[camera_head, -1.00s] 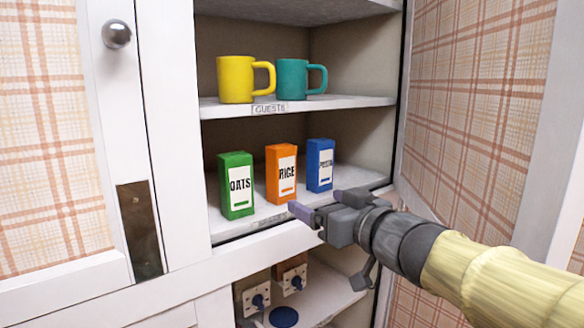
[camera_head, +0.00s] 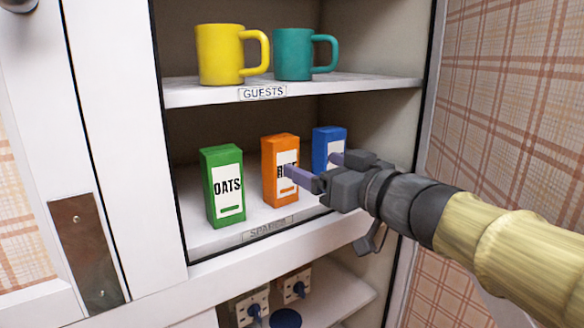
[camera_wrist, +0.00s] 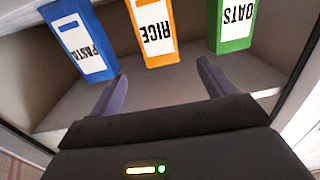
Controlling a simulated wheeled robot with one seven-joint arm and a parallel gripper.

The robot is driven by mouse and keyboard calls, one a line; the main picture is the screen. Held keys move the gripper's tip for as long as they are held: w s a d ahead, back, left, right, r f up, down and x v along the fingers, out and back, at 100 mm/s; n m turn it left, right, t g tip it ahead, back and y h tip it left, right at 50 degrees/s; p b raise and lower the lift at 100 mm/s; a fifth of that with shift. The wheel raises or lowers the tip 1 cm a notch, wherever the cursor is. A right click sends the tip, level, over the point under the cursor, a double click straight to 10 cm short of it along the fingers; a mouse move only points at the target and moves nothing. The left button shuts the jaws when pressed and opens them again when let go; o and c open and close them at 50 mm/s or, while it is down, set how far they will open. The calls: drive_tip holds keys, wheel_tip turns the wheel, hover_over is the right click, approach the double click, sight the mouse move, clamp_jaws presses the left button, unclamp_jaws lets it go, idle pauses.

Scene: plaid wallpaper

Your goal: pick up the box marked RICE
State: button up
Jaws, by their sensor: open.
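The orange box marked RICE (camera_head: 270,165) stands upright on the middle shelf between two other boxes. In the head view a finger of my gripper (camera_head: 312,168) covers part of its label. In the wrist view the RICE box (camera_wrist: 152,30) is upside down in the picture, beyond and between the two spread fingertips of my gripper (camera_wrist: 162,80). My gripper is open and empty, in front of the box, with a gap between the fingertips and the box.
A green OATS box (camera_head: 222,170) stands left of RICE. A blue box (camera_head: 322,140), reading PASTA in the wrist view (camera_wrist: 80,40), stands to its right. Yellow (camera_head: 218,55) and teal (camera_head: 293,55) mugs sit on the GUESTS shelf (camera_head: 370,87) above. Sockets (camera_head: 253,305) lie below.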

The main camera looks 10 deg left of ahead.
sight(287, 155)
drive_tip(key=shift+s+d, duration=0.1)
drive_tip(key=p+x, duration=0.1)
drive_tip(key=x, duration=0.5)
drive_tip(key=shift+a, duration=0.35)
drive_tip(key=shift+w+p+x, duration=0.2)
drive_tip(key=shift+p+x, duration=1)
drive_tip(key=shift+x, duration=1.5)
drive_tip(key=shift+d, duration=0.2)
drive_tip(key=shift+s, duration=0.1)
drive_tip(key=shift+f, duration=0.1)
